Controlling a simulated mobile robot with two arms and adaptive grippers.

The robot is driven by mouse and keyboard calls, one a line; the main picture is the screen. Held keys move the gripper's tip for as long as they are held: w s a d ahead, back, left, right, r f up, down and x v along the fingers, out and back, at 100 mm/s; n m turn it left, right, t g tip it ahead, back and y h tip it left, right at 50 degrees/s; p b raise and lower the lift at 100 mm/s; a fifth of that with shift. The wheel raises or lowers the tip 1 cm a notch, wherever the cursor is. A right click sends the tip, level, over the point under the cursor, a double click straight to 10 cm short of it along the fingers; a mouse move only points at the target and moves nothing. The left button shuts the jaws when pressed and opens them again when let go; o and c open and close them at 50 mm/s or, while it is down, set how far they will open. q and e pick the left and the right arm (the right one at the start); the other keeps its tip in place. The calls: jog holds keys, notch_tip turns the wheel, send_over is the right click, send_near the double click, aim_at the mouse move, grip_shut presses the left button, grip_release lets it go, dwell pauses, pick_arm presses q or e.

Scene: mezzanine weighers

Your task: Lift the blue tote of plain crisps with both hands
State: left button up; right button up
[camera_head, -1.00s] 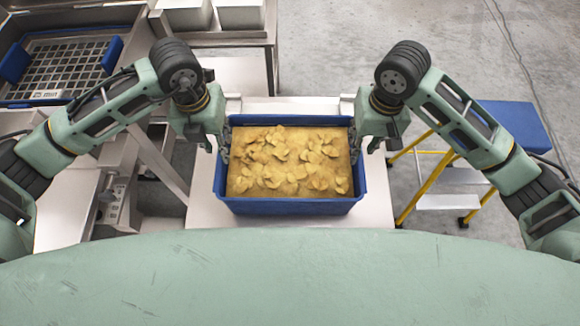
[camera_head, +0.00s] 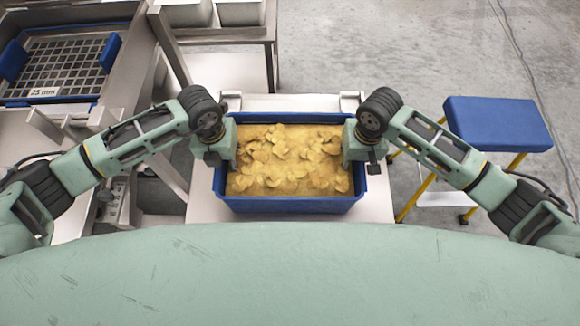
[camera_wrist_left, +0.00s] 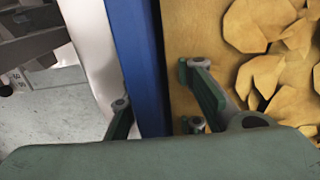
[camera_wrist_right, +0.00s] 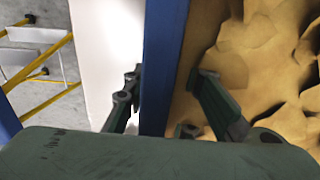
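The blue tote (camera_head: 290,206) stands level on a pale stand in the head view, filled with plain yellow crisps (camera_head: 285,165). My left gripper (camera_head: 227,163) is at the tote's left wall. In the left wrist view its fingers (camera_wrist_left: 157,88) are apart, one outside the blue wall (camera_wrist_left: 138,60) and one inside over the crisps. My right gripper (camera_head: 364,165) is at the right wall. In the right wrist view its fingers (camera_wrist_right: 165,82) are also spread on either side of the wall (camera_wrist_right: 163,60). A gap shows between each inner finger and the wall.
The pale stand (camera_head: 203,207) has a raised back edge just behind the tote. A blue-topped yellow step stool (camera_head: 497,124) stands at the right. A bench with a grid tray (camera_head: 65,65) is at the left, and a metal table with pale bins (camera_head: 240,14) is behind. Floor is open at the back right.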

pick_arm(q)
grip_shut()
pick_arm(e)
grip_shut()
jog(key=shift+r, duration=0.1)
dwell(0.5)
